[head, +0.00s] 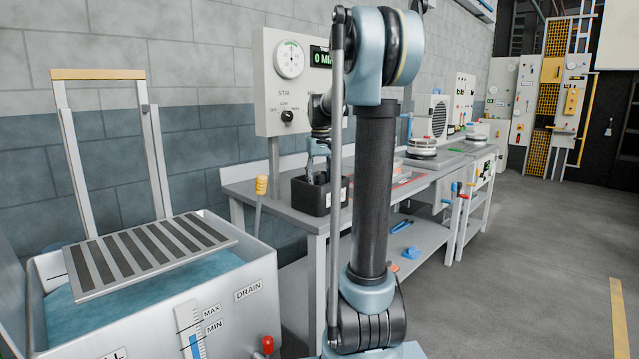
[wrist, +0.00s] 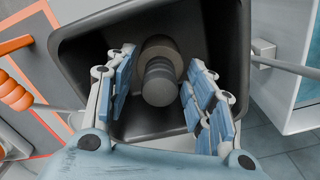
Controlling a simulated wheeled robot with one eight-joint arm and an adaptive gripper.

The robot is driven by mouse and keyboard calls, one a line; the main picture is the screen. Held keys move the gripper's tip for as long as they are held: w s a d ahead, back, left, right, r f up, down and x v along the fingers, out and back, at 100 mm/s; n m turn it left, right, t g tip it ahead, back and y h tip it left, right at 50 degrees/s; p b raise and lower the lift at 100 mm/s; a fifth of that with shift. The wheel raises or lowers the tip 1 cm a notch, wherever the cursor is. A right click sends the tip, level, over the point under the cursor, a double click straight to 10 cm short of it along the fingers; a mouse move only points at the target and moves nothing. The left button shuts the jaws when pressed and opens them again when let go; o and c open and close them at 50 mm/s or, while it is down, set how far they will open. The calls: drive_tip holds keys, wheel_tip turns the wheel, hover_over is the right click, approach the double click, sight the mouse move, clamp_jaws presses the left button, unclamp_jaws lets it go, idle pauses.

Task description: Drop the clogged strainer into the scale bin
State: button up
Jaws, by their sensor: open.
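The scale bin (head: 313,198) is a black open box with a white label, standing on the grey bench. In the wrist view the dark inside of the bin (wrist: 85,57) surrounds my gripper's fingers. A grey-brown stepped cylinder (wrist: 159,80), which looks like the clogged strainer, is inside the bin's outline between my fingers. My gripper (wrist: 161,68) is open, with a gap on both sides of the cylinder. In the head view my gripper (head: 317,171) points down into the bin, and the bin's front wall hides the cylinder. I cannot tell whether the cylinder touches the floor.
A tank (head: 160,300) with a slatted grille (head: 150,254) stands at the left. A yellow-tipped lever (head: 261,186) rises between tank and bench. A gauge panel (head: 288,85) stands behind the bin. An orange-edged tray (wrist: 38,75) lies beside the bin. Floor at right is clear.

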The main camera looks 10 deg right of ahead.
wheel_tip(320, 180, up, 12)
idle(0.6)
drive_tip(key=s+f+m+t, duration=0.1)
drive_tip(key=s+f+t, duration=0.1)
drive_tip(key=s+f, duration=2.9)
drive_tip(key=s, duration=0.3)
drive_tip(key=shift+s+a, duration=0.15)
drive_tip(key=shift+s, duration=0.2)
drive_tip(key=shift+f, duration=0.1)
drive_tip(key=shift+w+f, duration=0.2)
drive_tip(key=shift+w, duration=0.2)
